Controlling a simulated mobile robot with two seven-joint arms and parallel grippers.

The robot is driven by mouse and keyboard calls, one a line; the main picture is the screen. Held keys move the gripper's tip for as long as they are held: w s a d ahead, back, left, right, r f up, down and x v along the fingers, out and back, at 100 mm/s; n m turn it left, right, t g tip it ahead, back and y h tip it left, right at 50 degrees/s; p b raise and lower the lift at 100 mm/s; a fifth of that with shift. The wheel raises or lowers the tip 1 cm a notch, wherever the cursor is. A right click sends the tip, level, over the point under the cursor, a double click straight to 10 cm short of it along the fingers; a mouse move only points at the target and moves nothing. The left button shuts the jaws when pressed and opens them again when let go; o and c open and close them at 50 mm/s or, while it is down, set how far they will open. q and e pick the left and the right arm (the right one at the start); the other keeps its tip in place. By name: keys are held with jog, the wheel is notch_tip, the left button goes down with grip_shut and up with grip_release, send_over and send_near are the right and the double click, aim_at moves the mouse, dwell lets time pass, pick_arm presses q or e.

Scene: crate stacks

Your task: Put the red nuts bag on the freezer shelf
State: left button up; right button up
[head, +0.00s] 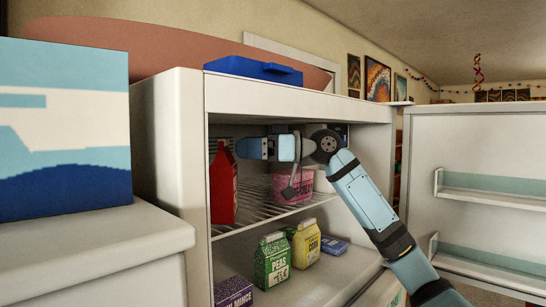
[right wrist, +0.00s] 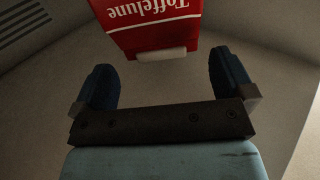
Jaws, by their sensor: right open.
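The red nuts bag (head: 223,187) stands upright on the wire shelf (head: 262,217) inside the open freezer, at its left side. My right gripper (head: 240,148) reaches in from the right, near the top of the bag. In the right wrist view, the red bag (right wrist: 155,28) shows the upside-down word "Toffelune". It lies beyond the open fingers of the right gripper (right wrist: 164,82), with nothing held between them. My left gripper is not in view.
A pink tub (head: 292,187) sits on the same shelf, partly behind my arm. Below are a green peas carton (head: 273,262), a yellow carton (head: 306,243), a purple box (head: 233,292) and a blue box (head: 333,245). The freezer door (head: 480,160) stands open at right.

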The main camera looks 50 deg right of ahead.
pick_arm(q)
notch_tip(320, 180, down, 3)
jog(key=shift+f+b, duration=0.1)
jog(key=shift+b, duration=0.9)
pick_arm(e)
jog(key=v, duration=0.7)
